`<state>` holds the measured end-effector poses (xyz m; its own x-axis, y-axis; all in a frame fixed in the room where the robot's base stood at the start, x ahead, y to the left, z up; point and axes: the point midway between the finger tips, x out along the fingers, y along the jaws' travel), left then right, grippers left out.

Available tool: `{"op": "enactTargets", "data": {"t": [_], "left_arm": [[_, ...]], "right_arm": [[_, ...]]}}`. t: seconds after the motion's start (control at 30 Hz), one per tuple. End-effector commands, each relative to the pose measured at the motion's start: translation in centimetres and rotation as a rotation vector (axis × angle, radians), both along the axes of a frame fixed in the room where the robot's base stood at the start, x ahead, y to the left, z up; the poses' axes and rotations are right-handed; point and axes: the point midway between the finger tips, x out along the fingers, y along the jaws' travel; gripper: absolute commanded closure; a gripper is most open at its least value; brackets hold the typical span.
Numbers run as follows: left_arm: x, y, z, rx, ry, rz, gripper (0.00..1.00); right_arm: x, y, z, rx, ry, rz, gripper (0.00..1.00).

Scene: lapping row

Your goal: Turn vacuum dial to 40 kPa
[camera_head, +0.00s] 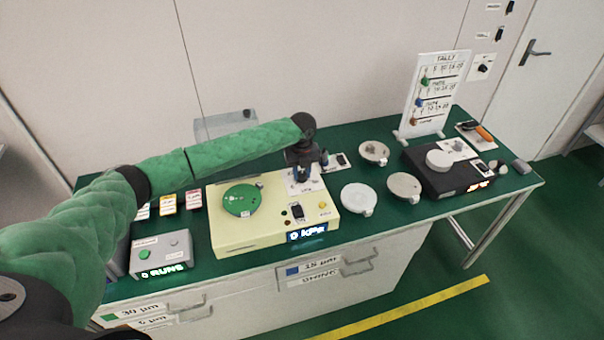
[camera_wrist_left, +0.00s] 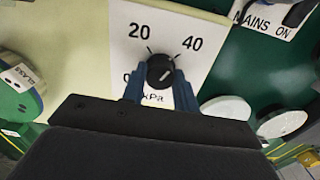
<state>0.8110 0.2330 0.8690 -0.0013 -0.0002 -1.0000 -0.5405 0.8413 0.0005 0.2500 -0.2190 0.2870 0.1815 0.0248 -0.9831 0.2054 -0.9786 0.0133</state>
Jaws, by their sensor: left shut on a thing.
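The vacuum dial (camera_wrist_left: 160,72) is a small black knob on a white scale plate (camera_wrist_left: 150,32) marked 0, 20, 40 and kPa. Its pale pointer line slants up and to the right; I cannot tell exactly which value it marks. My left gripper (camera_wrist_left: 160,88) has its blue fingers on either side of the knob, shut on it. In the head view the left gripper (camera_head: 311,176) hides the dial, at the back right of the cream machine (camera_head: 230,238). The machine's lit blue display (camera_head: 307,232) seems to read 0 kPa. My right gripper is not in view.
A green round plate (camera_head: 242,199) lies on the cream machine, with a black switch (camera_head: 297,212) and a yellow button (camera_head: 323,206) near its front. Pale round discs (camera_head: 358,198) lie to the right. A black machine (camera_head: 445,178) and a tally board (camera_head: 436,95) stand farther right.

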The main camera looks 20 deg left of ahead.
Motion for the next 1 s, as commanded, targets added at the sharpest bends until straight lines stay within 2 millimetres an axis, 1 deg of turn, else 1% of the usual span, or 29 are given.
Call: {"op": "enactTargets", "data": {"t": [0.03, 0.2, 0.37, 0.7, 0.97, 1.0], "left_arm": [[0.3, 0.1, 0.3, -0.002, -0.007, -0.028, 0.93], [0.3, 0.1, 0.4, -0.002, -0.007, -0.122, 0.93], [0.3, 0.1, 0.4, 0.0, -0.007, -0.177, 0.93], [0.3, 0.1, 0.4, 0.0, -0.007, -0.215, 0.93], [0.3, 0.1, 0.4, 0.0, -0.007, -0.214, 0.93], [0.3, 0.1, 0.4, 0.0, -0.007, -0.214, 0.65]], "right_arm": [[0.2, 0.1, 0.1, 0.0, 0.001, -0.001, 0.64], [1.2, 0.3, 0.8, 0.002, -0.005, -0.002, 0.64], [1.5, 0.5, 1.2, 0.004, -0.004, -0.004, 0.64], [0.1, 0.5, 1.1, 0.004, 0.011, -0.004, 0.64], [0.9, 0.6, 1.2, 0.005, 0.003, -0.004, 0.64], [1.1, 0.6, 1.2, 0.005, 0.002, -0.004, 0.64]]}}
